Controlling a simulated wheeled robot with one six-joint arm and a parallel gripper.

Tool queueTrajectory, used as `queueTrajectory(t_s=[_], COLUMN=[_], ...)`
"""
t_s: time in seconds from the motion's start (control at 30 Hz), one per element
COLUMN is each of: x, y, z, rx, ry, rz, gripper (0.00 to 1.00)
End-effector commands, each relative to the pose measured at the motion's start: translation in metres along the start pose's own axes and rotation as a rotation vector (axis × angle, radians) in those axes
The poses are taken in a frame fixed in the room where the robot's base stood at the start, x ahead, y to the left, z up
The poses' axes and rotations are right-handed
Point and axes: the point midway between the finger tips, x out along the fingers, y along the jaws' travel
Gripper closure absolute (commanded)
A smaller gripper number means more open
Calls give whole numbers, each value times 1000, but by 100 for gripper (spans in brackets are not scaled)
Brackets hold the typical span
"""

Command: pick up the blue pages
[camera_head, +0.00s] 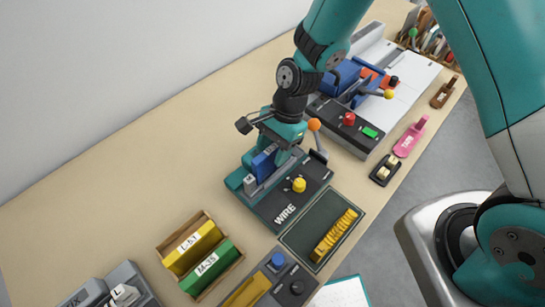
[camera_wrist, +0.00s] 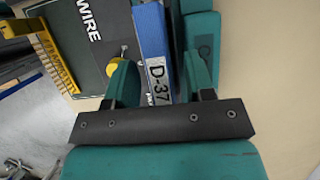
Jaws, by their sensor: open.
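The blue pages (camera_wrist: 153,40), labelled D-37, stand in the machine marked WIRE (camera_head: 285,207). In the head view the blue pages (camera_head: 264,165) show in part below my gripper, between the machine's teal and grey parts. My gripper (camera_wrist: 162,78) is open, with one finger on each side of the blue pages in the wrist view. A gap shows between the right finger and the pages; the left finger looks close to them, and I cannot tell if it touches. In the head view my gripper (camera_head: 277,150) is over the machine, its fingertips partly hidden.
A dark tray (camera_head: 305,225) with a yellow comb (camera_head: 334,236) lies beside the WIRE machine. A wooden box (camera_head: 163,252) holds yellow and green blocks. Another machine (camera_head: 345,130) with a red knob stands behind. The table (camera_head: 110,205) is clear at left.

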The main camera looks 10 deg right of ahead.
Motion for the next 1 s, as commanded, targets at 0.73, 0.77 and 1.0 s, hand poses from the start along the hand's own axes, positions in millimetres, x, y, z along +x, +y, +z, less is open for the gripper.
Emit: queueTrajectory(t_s=[0.73, 0.77, 1.0], x=[3, 3, 3], y=[0, 0, 0], z=[-1, -1, -1], rx=[0, 0, 0], ry=[0, 0, 0], rz=[0, 0, 0], gripper=[100, 100, 100])
